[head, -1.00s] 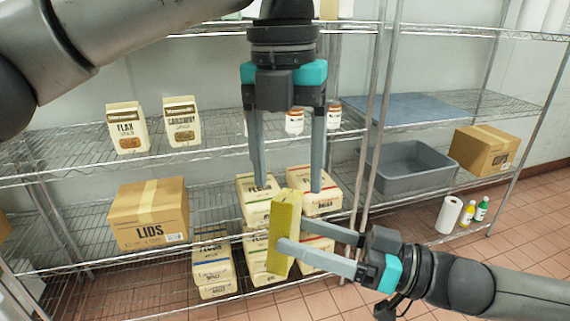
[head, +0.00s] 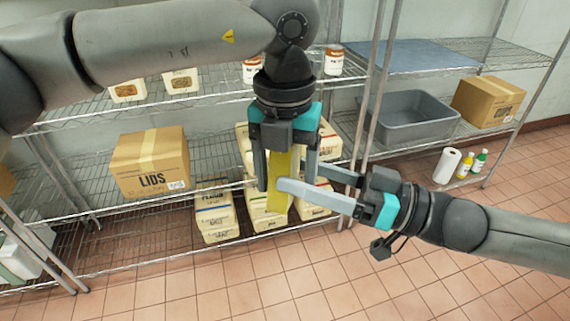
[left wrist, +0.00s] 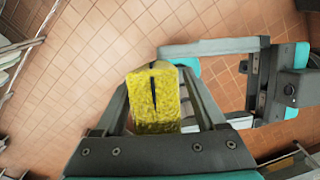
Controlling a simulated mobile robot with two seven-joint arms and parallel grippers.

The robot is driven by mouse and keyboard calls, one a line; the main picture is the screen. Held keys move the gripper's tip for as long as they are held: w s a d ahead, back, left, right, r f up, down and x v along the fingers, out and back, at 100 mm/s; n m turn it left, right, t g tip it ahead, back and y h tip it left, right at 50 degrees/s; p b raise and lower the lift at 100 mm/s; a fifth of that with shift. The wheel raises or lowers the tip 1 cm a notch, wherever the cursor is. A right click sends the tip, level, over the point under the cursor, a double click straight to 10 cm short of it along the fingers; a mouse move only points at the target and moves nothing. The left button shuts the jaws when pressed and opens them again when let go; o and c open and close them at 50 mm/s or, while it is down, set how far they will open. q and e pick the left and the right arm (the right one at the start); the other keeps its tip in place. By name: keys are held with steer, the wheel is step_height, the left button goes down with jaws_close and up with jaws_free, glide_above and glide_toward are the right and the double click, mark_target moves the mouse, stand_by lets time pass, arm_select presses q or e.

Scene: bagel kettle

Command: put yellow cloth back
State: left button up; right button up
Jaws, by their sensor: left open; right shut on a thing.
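The yellow cloth (head: 280,165) is a folded upright block in the air in front of the shelf. My right gripper (head: 302,178) comes in from the right and is shut on it. My left gripper (head: 286,186) points down from above, open, with its fingers on either side of the cloth's upper part. In the left wrist view the cloth (left wrist: 153,100) stands between the open left fingers, with a dark slit along its top. The right gripper's fingers reach it from the right there. Whether the left fingers touch the cloth cannot be told.
Behind is a wire shelf with a LIDS box (head: 150,163), several paper bags (head: 213,205), a grey tub (head: 412,117) and another carton (head: 487,101). A blue mat (head: 410,55) lies on the upper right shelf. A paper roll (head: 446,165) and bottles (head: 465,164) stand at right. The tiled floor in front is clear.

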arm_select(q)
steer(key=shift+c, duration=0.4)
jaws_close()
arm_select(e)
steer(key=o, duration=1.1)
